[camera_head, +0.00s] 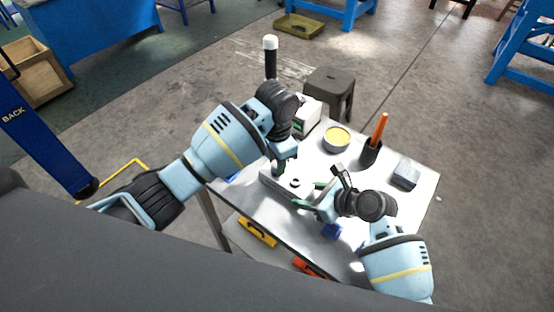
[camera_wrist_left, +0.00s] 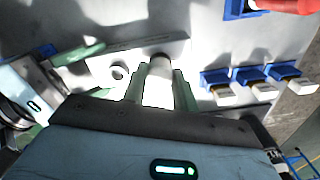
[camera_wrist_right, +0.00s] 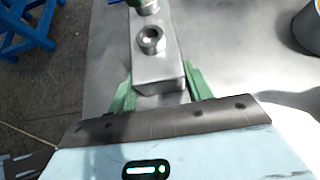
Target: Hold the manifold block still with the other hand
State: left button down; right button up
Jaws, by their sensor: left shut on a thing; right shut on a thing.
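The grey metal manifold block (camera_head: 268,184) lies on the white worktable. In the right wrist view the block (camera_wrist_right: 158,66) has a round open port on top, and its near end is between the green fingers of my right gripper (camera_wrist_right: 162,92), shut on it. My left gripper (camera_wrist_left: 160,90) is above the block, shut on a pale cylindrical fitting (camera_wrist_left: 158,88) that stands upright at the block. An open port (camera_wrist_left: 119,72) shows beside it. I cannot tell how deep the fitting sits. In the head view my left gripper (camera_head: 281,166) hides part of the block; my right gripper (camera_head: 320,190) is at its right end.
A round tin with yellow contents (camera_head: 337,138), a black holder (camera_head: 370,153) with an orange-handled tool (camera_head: 380,128) and a grey box (camera_head: 405,172) stand farther back on the table. A stool (camera_head: 330,83) stands behind.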

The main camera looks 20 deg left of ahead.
pick_arm(q)
jog(key=shift+m, duration=1.3)
jog(key=shift+m, duration=1.1)
jog(key=c, duration=1)
grip_release()
jog(key=shift+c, duration=0.2)
jog(key=shift+r, duration=2.5)
jog(key=shift+r, duration=0.1)
notch_tip(320, 180, up, 12)
